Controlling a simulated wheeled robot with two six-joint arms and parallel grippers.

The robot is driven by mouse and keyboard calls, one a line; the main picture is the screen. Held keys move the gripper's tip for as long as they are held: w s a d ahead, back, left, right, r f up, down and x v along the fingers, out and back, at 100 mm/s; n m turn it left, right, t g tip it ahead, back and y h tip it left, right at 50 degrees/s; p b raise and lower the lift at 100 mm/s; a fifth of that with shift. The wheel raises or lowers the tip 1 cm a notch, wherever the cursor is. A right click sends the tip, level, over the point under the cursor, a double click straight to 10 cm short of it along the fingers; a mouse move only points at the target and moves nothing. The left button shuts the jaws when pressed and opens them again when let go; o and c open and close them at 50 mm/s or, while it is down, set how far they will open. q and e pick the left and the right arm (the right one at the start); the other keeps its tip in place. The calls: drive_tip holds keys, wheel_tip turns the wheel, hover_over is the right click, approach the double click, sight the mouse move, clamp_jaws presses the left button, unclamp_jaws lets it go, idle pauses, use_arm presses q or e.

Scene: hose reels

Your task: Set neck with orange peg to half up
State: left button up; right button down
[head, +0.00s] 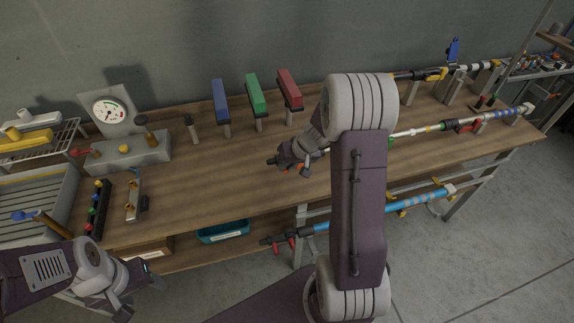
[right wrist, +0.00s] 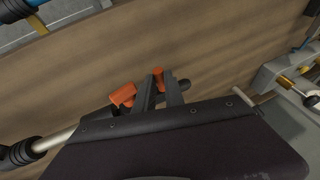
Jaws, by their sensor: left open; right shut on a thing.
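My right gripper (head: 292,157) is at the left end of a long pole (head: 410,131) lying along the bench. Part of the pole is hidden behind my right arm. In the right wrist view, orange pieces show on both sides of the gripper's narrow fingers (right wrist: 162,92): an orange peg (right wrist: 122,95) left of them and another orange part (right wrist: 165,77) at their tips. The gripper is shut on the orange-pegged neck; the exact contact and the neck's tilt are hard to tell. My left gripper (head: 136,281) is open and empty, low at the left in front of the bench.
Blue (head: 220,98), green (head: 256,94) and red (head: 288,86) blocks stand on posts behind. A gauge unit (head: 124,152) stands at the left. A blue pole (head: 405,202) hangs below the front edge. Bench surface (head: 215,180) left of my right gripper is clear.

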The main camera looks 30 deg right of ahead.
drive_tip(key=shift+f+b, duration=0.1)
drive_tip(key=shift+b, duration=0.5)
drive_tip(key=shift+s+d+r+m+t+y+b, duration=0.15)
drive_tip(key=shift+d+r+m+t+y+b, duration=0.3)
drive_tip(key=shift+y+b, duration=0.95)
drive_tip(key=shift+s+d+r+m+t+y+b, duration=0.1)
drive_tip(key=shift+d+r+m+t+y+b, duration=0.4)
drive_tip(key=shift+y+b, duration=0.9)
drive_tip(key=shift+s+d+r+m+t+y+b, duration=0.15)
drive_tip(key=shift+d+r+t+y+b, duration=0.35)
drive_tip(key=shift+y+b, duration=0.9)
drive_tip(key=shift+d+r, duration=0.15)
drive_tip(key=c, duration=1.4)
unclamp_jaws()
